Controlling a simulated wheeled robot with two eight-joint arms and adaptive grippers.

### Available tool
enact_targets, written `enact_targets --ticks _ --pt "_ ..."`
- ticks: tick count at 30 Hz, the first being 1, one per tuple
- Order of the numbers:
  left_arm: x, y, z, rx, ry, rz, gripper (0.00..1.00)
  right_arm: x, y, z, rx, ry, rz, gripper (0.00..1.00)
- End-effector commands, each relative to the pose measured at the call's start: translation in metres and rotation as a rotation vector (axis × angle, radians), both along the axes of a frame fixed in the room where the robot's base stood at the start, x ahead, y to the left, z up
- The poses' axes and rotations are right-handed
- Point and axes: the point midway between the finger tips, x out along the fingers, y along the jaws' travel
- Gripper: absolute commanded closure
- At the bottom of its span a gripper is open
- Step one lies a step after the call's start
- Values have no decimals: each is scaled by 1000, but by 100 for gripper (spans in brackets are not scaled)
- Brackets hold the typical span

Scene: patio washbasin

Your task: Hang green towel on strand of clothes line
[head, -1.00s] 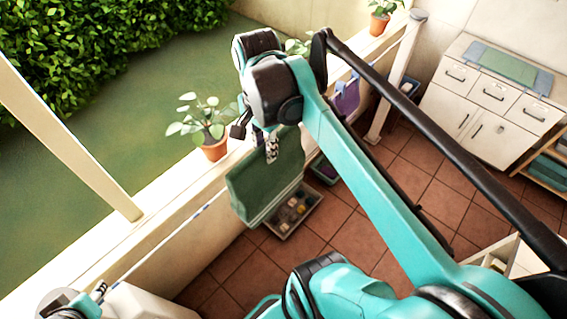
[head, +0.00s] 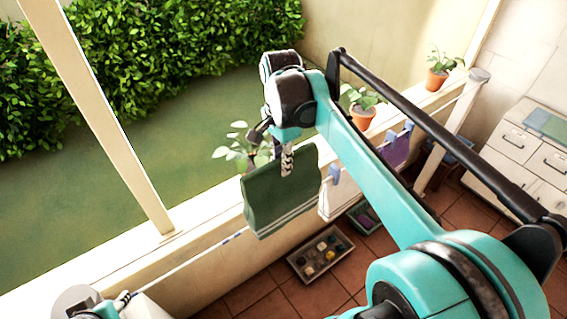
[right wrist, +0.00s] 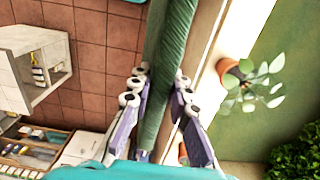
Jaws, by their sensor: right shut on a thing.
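The green towel (head: 280,200) hangs folded from my right gripper (head: 287,160), in front of the low wall. In the right wrist view the towel (right wrist: 165,75) runs between the fingers of the right gripper (right wrist: 158,95), which is shut on it. The clothes line (head: 190,261) rises from the lower left towards the towel and passes out of sight there. I cannot tell whether the towel touches the line. Part of what looks like my left gripper (head: 125,297) shows at the lower left edge, beside a post top; its jaws are unclear.
A white cloth (head: 340,192) and a purple cloth (head: 396,150) hang with blue clips right of the towel. Potted plants (head: 361,113) stand on the wall ledge, one partly behind the towel. A tray (head: 322,268) lies on the tiled floor below. A cabinet (head: 530,150) stands at right.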

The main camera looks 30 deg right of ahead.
Motion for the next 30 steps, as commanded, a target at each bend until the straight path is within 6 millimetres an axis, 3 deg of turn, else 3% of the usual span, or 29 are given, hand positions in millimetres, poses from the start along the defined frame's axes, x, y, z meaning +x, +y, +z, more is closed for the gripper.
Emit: enact_targets --ticks 8,21,30 --pt "0 0 0 0 0 0 60 5 0 0 0 0 0 100" --pt "0 0 -1 0 0 0 60 34 1 0 0 0 1 100" --pt "0 0 -1 0 0 0 60 44 2 0 0 0 0 100"
